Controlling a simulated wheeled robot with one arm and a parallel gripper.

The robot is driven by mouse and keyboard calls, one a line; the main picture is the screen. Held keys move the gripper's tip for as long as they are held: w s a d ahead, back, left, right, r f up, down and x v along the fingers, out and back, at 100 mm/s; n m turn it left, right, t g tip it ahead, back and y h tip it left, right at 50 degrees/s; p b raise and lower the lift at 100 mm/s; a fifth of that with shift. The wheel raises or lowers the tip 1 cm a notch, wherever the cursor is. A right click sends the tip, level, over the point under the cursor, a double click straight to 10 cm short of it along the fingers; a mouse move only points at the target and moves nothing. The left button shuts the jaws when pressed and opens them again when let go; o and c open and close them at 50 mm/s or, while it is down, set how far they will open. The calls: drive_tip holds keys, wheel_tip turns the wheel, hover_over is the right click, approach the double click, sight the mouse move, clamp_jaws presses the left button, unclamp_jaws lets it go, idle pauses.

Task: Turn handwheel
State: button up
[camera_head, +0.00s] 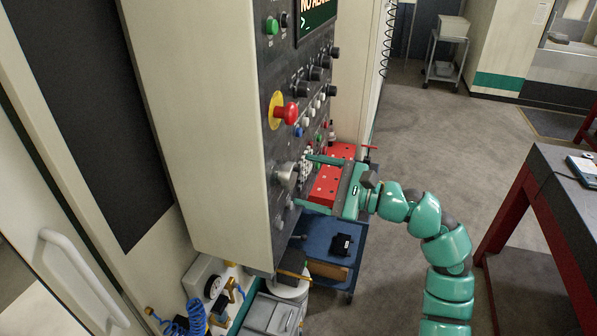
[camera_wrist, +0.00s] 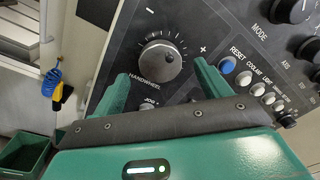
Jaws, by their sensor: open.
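The handwheel (camera_wrist: 160,61) is a dark round dial with a knob and a scale around it, labelled HANDWHEEL, on the black control panel. In the head view the handwheel (camera_head: 286,176) shows as a grey knob low on the panel. My gripper (camera_wrist: 162,80) is open, its two green fingers on either side below the dial in the wrist view, with nothing between them. In the head view my gripper (camera_head: 308,180) reaches in from the right, its fingers pointing at the panel. I cannot tell whether a fingertip touches the panel.
A red emergency button on a yellow base (camera_head: 285,111) and several knobs sit above on the panel. A blue button (camera_wrist: 227,66) is right of the right finger. A blue cart (camera_head: 318,237) stands below. A dark-topped table (camera_head: 562,190) stands at right, with clear floor between.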

sight(294, 177)
drive_tip(key=shift+p+x, duration=0.4)
drive_tip(key=shift+x, duration=1.25)
drive_tip(key=c, duration=1)
